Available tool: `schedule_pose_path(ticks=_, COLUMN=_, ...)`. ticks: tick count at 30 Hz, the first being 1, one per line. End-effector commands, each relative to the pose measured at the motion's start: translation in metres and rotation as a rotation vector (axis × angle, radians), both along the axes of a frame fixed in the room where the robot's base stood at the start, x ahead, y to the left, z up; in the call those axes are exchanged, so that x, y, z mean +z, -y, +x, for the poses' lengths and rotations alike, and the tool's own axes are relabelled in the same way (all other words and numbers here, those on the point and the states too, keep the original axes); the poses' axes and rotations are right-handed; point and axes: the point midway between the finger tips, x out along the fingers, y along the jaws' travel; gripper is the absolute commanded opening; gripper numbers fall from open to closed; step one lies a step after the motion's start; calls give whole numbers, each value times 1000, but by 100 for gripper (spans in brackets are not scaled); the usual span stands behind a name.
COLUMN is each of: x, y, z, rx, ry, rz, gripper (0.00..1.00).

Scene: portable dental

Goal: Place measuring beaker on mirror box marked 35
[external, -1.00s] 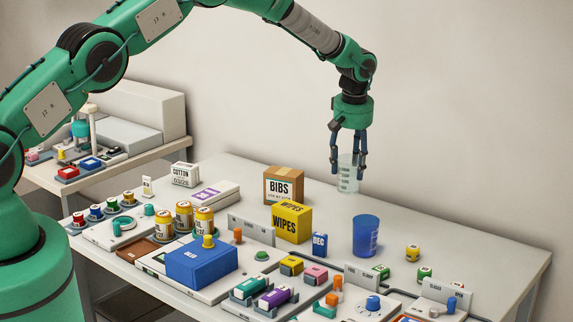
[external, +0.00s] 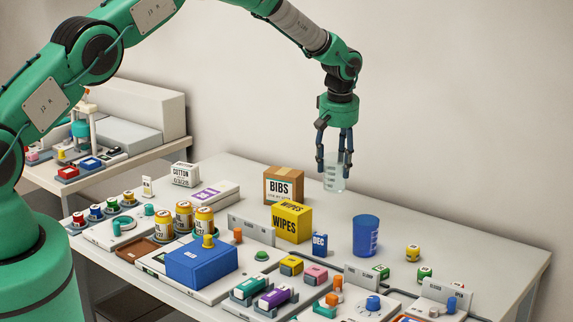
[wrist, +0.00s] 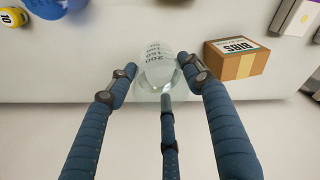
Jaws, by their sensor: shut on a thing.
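A clear measuring beaker (external: 333,180) with graduation marks is held upright in my gripper (external: 334,168), above the back part of the table, to the right of the BIBS carton. My gripper's fingers are shut around it. In the wrist view the beaker (wrist: 158,68) sits between the fingers of my gripper (wrist: 162,84), its printed numbers showing. A flat white box with a purple label (external: 213,193) lies left of the BIBS carton; it may be the mirror box, but I cannot read its number surely. A similar purple-marked box (wrist: 291,16) shows at the wrist view's upper right.
The brown BIBS carton (external: 283,185) and yellow WIPES box (external: 292,222) stand between the beaker and the flat white box. A blue beaker (external: 366,236) stands to the right. A COTTON box (external: 185,174) is at the back left. The table's back right is clear.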

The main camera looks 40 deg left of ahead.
Motion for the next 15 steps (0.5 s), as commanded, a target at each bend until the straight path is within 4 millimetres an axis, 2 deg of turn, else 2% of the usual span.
schedule_pose_path(ticks=8, x=3, y=-71, z=-35, rx=69, ry=-3, rz=-4, gripper=19)
schedule_pose_path(ticks=15, x=3, y=-134, z=-80, rx=134, ry=-5, rz=-10, gripper=19)
